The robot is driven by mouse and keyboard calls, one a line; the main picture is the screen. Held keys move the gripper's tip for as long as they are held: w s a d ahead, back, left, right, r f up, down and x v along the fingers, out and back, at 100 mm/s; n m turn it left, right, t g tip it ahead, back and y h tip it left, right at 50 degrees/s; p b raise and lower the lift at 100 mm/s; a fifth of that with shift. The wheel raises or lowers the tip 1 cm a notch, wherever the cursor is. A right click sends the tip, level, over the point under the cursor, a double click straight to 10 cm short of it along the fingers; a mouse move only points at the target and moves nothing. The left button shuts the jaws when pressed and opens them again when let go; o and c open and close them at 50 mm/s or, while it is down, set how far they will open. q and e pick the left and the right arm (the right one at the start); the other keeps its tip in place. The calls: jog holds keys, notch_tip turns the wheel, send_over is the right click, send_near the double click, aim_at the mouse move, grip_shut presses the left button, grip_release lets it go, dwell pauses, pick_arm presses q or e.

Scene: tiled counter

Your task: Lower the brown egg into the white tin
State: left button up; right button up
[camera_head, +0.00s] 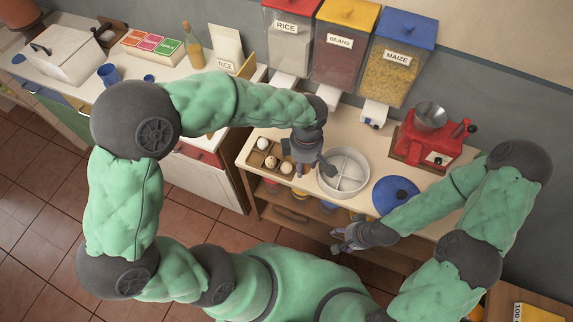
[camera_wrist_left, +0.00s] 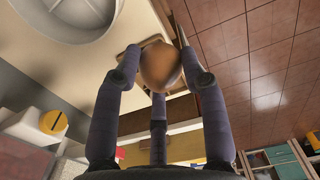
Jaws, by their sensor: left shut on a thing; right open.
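The brown egg (camera_wrist_left: 160,66) shows in the left wrist view, gripped between the fingers of my left gripper (camera_wrist_left: 160,80). In the head view my left gripper (camera_head: 314,168) points down between the egg tray and the white tin, near the tin's left rim, and hides the egg. The white tin (camera_head: 344,192) is round with inner dividers and stands on the counter. A pale round vessel, apparently the tin (camera_wrist_left: 65,28), shows at the upper left of the wrist view. My right gripper (camera_head: 347,240) is open and empty near the counter's front edge.
An egg tray (camera_head: 251,158) with a few eggs sits left of the tin. A blue lid (camera_head: 396,195) lies to its right. A red grinder (camera_head: 428,140) and the rice, beans and maize dispensers (camera_head: 340,50) stand behind.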

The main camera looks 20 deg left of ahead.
pick_arm(q)
jog(key=w+d+f+b, duration=0.2)
jog(key=w+d, duration=0.1)
jog(key=d, duration=0.4)
jog(key=w+d+f+b, duration=0.2)
jog(key=w+d, duration=0.1)
jog(key=d, duration=0.5)
jog(key=shift+w+d+f, duration=0.15)
jog(key=shift+f, duration=0.25)
jog(key=shift+f+b, duration=0.15)
jog(key=shift+b, duration=0.15)
jog(key=shift+f+b, duration=2.05)
jog(key=shift+f, duration=0.95)
jog(key=shift+f+b, duration=1.55)
jog(key=shift+f, duration=0.65)
dwell(0.3)
jog(key=o, duration=0.8)
